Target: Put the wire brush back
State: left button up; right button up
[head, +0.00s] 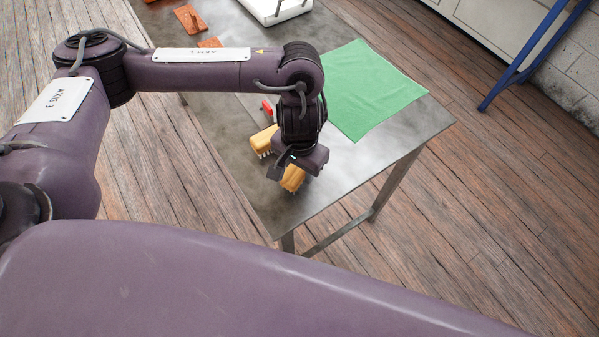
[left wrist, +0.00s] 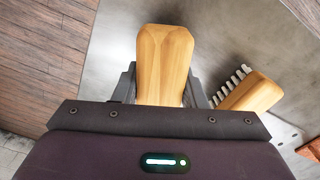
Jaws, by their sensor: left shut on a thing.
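A wire brush with a yellow wooden body (head: 293,179) is in my left gripper (head: 290,168), over the near end of the steel table. In the left wrist view its plain wooden body (left wrist: 163,62) stands between the two dark fingers; its bristles are hidden there. My left gripper is shut on it. I cannot tell whether the brush touches the table. A second yellow wooden brush (head: 264,141) lies on the table just behind and left of the gripper. Its pale bristles show in the left wrist view (left wrist: 252,93). My right gripper is not in view.
A green cloth (head: 372,90) covers the table's right side. A small red object (head: 267,106) lies behind the second brush. Orange-brown pieces (head: 190,19) and a white tray (head: 277,12) are at the far end. The steel table top (head: 365,158) is bare near its front right edge.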

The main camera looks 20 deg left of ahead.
pick_arm(q)
notch_tip(320, 180, down, 2)
jog(key=shift+f, duration=0.15)
jog(key=o, duration=0.9)
jog(key=shift+f, duration=0.1)
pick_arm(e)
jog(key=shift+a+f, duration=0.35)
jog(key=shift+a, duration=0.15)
pick_arm(q)
jog(key=shift+r, duration=0.2)
notch_tip(320, 180, up, 12)
jog(key=shift+f+p, duration=0.1)
jog(key=shift+p, duration=0.75)
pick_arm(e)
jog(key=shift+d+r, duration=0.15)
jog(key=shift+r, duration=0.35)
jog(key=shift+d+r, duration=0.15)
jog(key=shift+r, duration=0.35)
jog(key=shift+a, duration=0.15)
